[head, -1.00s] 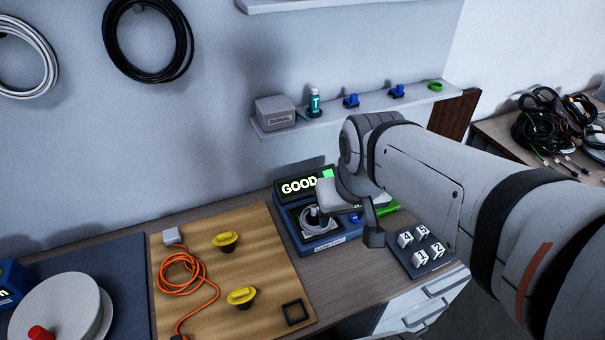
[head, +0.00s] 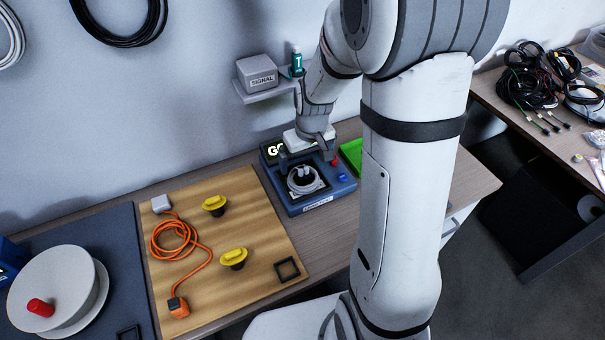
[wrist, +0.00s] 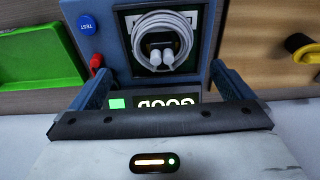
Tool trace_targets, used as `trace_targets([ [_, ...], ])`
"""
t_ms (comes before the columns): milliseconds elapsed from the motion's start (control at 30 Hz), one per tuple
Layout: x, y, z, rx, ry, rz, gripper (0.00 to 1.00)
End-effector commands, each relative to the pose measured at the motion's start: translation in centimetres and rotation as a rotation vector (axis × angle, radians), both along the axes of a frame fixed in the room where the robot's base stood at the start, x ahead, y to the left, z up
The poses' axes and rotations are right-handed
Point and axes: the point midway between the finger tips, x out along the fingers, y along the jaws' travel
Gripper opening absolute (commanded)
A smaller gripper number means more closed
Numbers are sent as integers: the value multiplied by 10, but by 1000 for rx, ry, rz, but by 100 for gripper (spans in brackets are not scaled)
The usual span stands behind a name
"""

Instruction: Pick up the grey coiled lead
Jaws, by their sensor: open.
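The grey coiled lead (head: 318,187) lies in the dark recess of the blue tester (head: 325,199). In the wrist view the coiled lead (wrist: 134,40) is a pale ring with two light plugs in its middle. My gripper (head: 308,161) is over the back of the tester, near its screen. In the wrist view my gripper (wrist: 160,70) is open and empty, its two fingers spread wide on either side of the tester's GOOD screen (wrist: 165,103). The coil lies beyond the fingertips, apart from them. My arm hides part of the screen in the head view.
A green tray (head: 351,155) stands right of the tester, by a red knob and a blue TEST button (wrist: 86,26). A wooden board (head: 200,255) with an orange cable (head: 168,240) and yellow knobs lies left. The shelf with a SIGNAL box (head: 257,75) is above.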

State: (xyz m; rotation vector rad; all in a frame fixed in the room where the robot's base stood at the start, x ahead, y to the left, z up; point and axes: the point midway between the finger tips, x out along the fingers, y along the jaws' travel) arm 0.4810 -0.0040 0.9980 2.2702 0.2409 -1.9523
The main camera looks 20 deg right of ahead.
Motion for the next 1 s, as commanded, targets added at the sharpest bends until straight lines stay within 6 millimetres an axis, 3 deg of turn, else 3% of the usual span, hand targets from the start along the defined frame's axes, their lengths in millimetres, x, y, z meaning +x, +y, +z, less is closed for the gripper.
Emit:
trace_targets([
  [500,7,4,-54,0,3,-1,100],
  [833,8,4,-59,-1,0,-2,99],
  [1000,8,4,-59,-1,0,-2,85],
])
